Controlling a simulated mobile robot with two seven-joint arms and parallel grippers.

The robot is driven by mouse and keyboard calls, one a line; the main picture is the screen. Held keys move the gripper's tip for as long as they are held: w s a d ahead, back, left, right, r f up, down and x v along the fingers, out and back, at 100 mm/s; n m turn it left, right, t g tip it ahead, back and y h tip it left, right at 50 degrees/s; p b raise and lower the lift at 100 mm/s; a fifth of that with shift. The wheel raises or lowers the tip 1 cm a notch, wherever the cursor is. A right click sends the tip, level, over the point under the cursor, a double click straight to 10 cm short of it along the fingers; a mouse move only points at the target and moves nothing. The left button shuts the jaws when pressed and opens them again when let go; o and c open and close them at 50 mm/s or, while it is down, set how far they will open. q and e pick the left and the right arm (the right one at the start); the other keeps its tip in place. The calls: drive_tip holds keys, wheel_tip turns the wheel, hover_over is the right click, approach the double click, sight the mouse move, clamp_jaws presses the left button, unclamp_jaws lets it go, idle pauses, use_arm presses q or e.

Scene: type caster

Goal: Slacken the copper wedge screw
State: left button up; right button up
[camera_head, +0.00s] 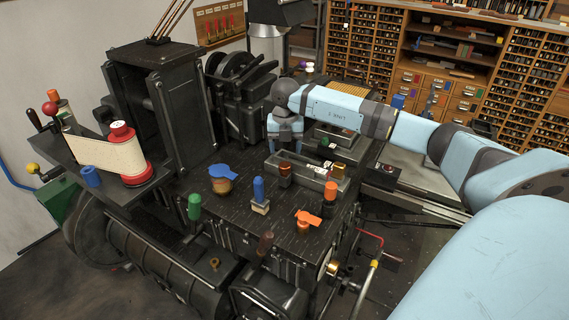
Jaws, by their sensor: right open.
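A copper-brown knob (285,172), which looks like the copper wedge screw, stands upright at the front of a grey metal block on the machine's black top. An amber-gold knob (338,171) stands at the block's right end, so the colour match is not fully certain. My right gripper (284,149) points down just behind and above the copper-brown knob, apart from it as far as I can tell. It is open, and its fingertips are small and partly hard to make out. My left gripper is not in view.
A blue lever (222,172), a blue-handled peg (259,191), a green knob (194,207) and an orange lever (308,217) stand on the top in front. An orange-topped post (330,190) stands at right. A paper spool (122,150) is at left. Type cabinets (365,50) stand behind.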

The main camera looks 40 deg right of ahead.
sight(285, 165)
wheel_tip(285, 165, down, 7)
drive_tip(key=shift+w+f+p, duration=0.1)
drive_tip(key=shift+p, duration=0.2)
drive_tip(key=c, duration=0.9)
